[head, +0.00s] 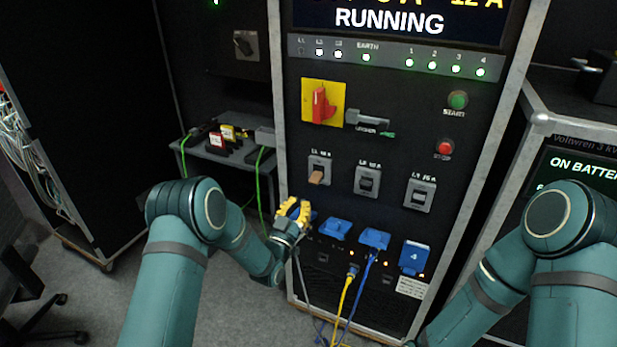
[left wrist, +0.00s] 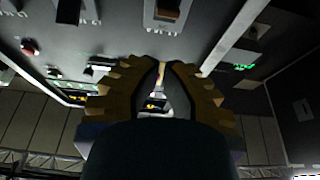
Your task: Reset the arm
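My left gripper (head: 294,208), with yellow ridged fingers, is in front of the lower left of the cabinet panel, by the leftmost socket. It hides most of that socket; a bit of blue shows behind it. In the left wrist view its fingers (left wrist: 165,75) curve towards each other with a narrow gap between them. I cannot tell whether they hold anything. My left arm (head: 185,215) is bent and reaches towards the panel. My right arm (head: 560,225) is bent at the right, and its gripper is out of view.
The cabinet has blue sockets (head: 374,239), a yellow-plug cable (head: 344,300), a blue cable (head: 362,290) and a grey cable (head: 303,275) hanging near my left gripper. Above are breakers (head: 367,181) and a red rotary switch (head: 321,104). A shelf (head: 222,152) stands left, a battery unit (head: 570,150) right.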

